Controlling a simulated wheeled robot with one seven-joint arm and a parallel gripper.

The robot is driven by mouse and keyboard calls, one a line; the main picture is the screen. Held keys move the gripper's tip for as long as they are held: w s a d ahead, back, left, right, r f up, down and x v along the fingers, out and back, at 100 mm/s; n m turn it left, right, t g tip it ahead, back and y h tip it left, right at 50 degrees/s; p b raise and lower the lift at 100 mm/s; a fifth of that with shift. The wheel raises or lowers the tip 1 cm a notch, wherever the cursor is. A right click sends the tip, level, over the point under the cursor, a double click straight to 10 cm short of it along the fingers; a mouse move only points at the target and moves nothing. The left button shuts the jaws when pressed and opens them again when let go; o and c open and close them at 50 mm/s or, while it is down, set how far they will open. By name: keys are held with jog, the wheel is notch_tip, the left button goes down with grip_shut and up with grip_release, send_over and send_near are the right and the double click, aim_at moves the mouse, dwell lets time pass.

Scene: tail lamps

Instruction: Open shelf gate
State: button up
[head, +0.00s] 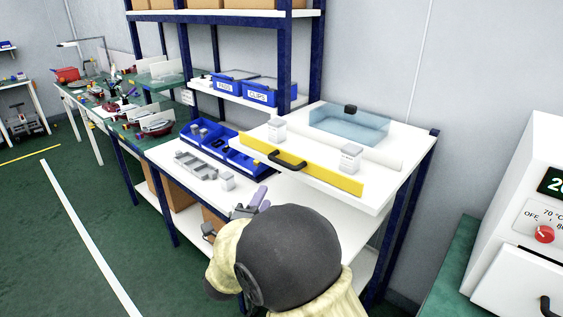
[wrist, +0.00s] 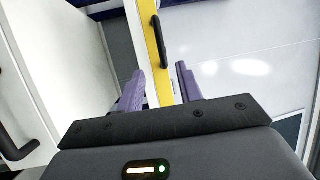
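The shelf gate is a yellow bar (head: 315,174) along the front edge of the white shelf (head: 385,190). It has a black handle (head: 287,160) near its left part. The gate also shows in the wrist view (wrist: 152,60), with its handle (wrist: 160,42) just beyond the gap between my fingertips. My gripper (head: 251,204) is below and in front of the handle in the head view, partly hidden by my arm. In the wrist view my gripper's purple fingers (wrist: 160,75) are apart with nothing held between them. I see no contact with the handle.
Two small white boxes (head: 351,158) and a clear blue tray (head: 348,126) are on the shelf behind the gate. Blue bins (head: 225,148) and a grey divided tray (head: 196,165) are on the lower surface to the left. A white oven (head: 520,235) stands at right.

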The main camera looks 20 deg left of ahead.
aim_at(282, 163)
jog(key=w+p, duration=0.1)
jog(key=w, duration=0.4)
jog(key=w+r+p, duration=0.1)
jog(key=w, duration=0.4)
jog(key=w+r+p, duration=0.1)
jog(key=w, duration=0.4)
jog(key=shift+r, duration=0.25)
jog(key=shift+s, duration=0.1)
grip_shut()
